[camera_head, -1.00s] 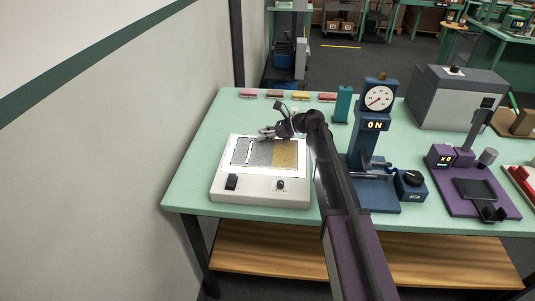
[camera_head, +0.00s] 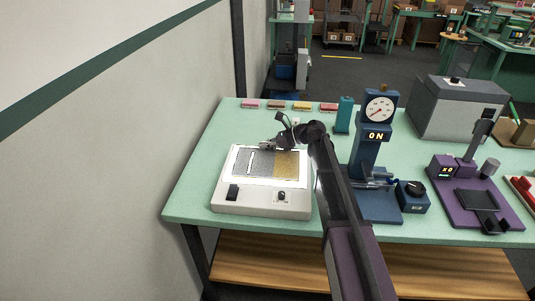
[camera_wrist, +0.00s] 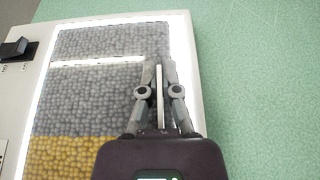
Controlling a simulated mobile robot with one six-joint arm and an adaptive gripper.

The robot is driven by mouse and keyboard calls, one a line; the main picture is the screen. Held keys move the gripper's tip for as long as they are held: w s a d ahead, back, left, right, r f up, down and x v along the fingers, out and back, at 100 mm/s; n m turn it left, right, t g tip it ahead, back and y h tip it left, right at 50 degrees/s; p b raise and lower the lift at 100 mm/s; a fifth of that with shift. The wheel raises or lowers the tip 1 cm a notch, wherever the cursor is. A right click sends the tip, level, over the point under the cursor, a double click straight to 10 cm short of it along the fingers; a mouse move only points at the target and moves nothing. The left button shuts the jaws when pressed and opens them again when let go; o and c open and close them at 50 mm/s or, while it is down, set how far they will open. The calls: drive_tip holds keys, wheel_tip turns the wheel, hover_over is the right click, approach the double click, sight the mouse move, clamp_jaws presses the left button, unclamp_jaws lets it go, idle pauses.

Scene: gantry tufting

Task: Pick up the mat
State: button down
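The mat (camera_head: 262,163) has a grey tufted part and a yellow part, and lies flat on a white light box (camera_head: 262,203). A bright line crosses its grey part, which also shows in the wrist view (camera_wrist: 95,92). My gripper (camera_head: 268,146) is low at the mat's back edge. In the wrist view its two fingers (camera_wrist: 160,66) stand close together at the mat's right edge, with a thin pale strip (camera_wrist: 159,96) between them. I cannot tell whether the fingertips press on this strip or whether it belongs to the mat. The gripper hides part of the edge.
The light box stands on a green table (camera_head: 205,180) with a dark switch (camera_head: 232,192) and a knob (camera_head: 281,195). Several coloured blocks (camera_head: 276,105) line the back. A blue gauge stand (camera_head: 372,145) and a purple device (camera_head: 470,185) stand to the right.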

drive_tip(key=shift+r, duration=0.15)
wheel_tip(320, 180, up, 10)
drive_tip(key=p, duration=1)
drive_tip(key=shift+s+f, duration=0.2)
idle(1.0)
